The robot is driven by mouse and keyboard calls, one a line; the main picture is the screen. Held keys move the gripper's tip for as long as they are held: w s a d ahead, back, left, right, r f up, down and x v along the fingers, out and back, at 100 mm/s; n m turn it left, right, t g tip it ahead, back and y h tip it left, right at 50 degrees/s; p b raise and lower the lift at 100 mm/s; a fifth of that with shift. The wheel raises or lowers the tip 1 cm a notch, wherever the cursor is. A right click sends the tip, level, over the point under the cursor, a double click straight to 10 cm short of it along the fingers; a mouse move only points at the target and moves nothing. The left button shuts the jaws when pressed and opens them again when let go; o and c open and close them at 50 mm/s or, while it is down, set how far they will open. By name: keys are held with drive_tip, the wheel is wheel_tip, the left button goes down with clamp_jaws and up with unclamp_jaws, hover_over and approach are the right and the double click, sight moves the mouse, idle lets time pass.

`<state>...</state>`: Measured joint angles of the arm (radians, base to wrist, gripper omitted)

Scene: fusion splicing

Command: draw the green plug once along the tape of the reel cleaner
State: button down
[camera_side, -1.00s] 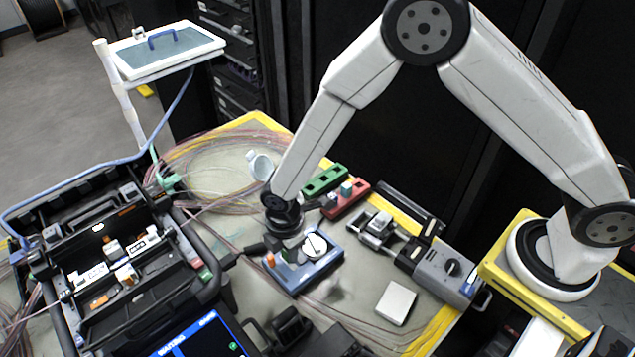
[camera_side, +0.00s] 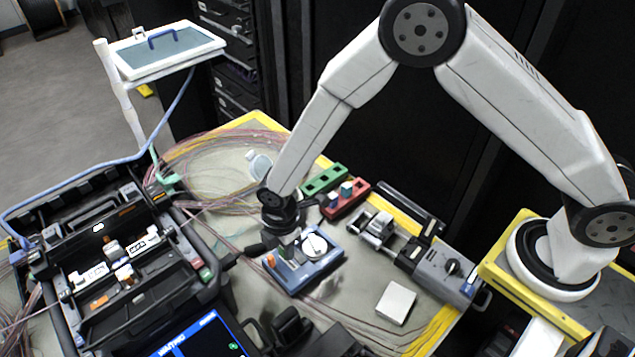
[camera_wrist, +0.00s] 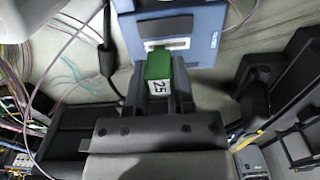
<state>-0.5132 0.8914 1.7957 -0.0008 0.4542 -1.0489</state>
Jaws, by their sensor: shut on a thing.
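The reel cleaner is a blue block (camera_side: 322,272) with a round white reel on top, on the table below my wrist. In the wrist view its blue body (camera_wrist: 205,45) lies just past my fingers, with a pale tape slot (camera_wrist: 166,42) in its top. My gripper (camera_wrist: 158,90) is shut on the green plug (camera_wrist: 158,66), whose white end is marked 25. The plug's far end is at the slot's near edge; I cannot tell whether it touches the tape. In the side view my gripper (camera_side: 284,247) is over the cleaner's left part and mostly hides the plug.
A green block (camera_side: 325,180) and a red holder (camera_side: 347,200) stand behind the cleaner. A grey device (camera_side: 440,268) is to the right, with a white square (camera_side: 396,303) in front. The open black case (camera_side: 205,290) is at left. Loose fibres cover the table behind.

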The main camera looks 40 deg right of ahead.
drive_tip(key=shift+w, duration=0.45)
idle(0.5)
drive_tip(key=shift+r, duration=0.1)
drive_tip(key=shift+r, duration=2.1)
